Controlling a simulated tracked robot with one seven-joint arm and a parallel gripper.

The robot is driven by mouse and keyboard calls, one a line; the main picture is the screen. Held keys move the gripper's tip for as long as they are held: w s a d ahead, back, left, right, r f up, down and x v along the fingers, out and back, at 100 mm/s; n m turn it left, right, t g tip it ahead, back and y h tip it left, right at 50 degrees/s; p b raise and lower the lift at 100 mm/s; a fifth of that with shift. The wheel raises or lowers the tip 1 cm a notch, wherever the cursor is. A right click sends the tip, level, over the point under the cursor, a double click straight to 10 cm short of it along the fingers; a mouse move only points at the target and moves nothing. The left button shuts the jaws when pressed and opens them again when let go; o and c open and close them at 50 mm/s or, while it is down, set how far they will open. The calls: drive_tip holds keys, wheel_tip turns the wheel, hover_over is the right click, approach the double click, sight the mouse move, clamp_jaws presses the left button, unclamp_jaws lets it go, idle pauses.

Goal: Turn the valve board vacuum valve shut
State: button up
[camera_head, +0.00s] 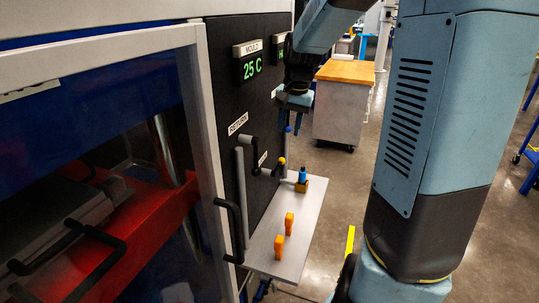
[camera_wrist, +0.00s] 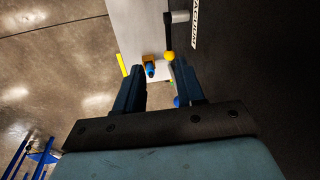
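The dark valve board (camera_head: 258,95) faces right in the head view. In the wrist view, the VACUUM label (camera_wrist: 193,22) sits beside a black lever (camera_wrist: 168,32) with a yellow ball end (camera_wrist: 169,56). The yellow ball also shows in the head view (camera_head: 281,161), low on the board. My gripper (camera_head: 291,127) hangs beside the board, above and beyond that ball. In the wrist view its fingers (camera_wrist: 161,72) are apart with nothing held between them. A blue ball (camera_wrist: 177,101) shows near the right finger. It also shows in the head view (camera_head: 288,129).
A pale shelf (camera_head: 262,245) below the board carries two orange pieces (camera_head: 289,223) and a blue-topped piece in an orange block (camera_head: 302,184). A RETURN label (camera_head: 238,123) and a black door handle (camera_head: 230,230) are nearer. A wood-topped cabinet (camera_head: 342,105) stands behind.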

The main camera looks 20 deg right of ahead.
sight(279, 165)
drive_tip(key=shift+m+y, duration=0.4)
drive_tip(key=shift+m, duration=0.1)
drive_tip(key=x, duration=0.5)
drive_tip(key=w+d+x, duration=0.1)
drive_tip(key=x, duration=0.4)
drive_tip(key=w+x, duration=0.1)
drive_tip(key=x, duration=0.4)
drive_tip(key=shift+w+d, duration=0.15)
drive_tip(key=shift+w, duration=0.05)
drive_tip(key=shift+c, duration=0.4)
clamp_jaws()
idle(0.4)
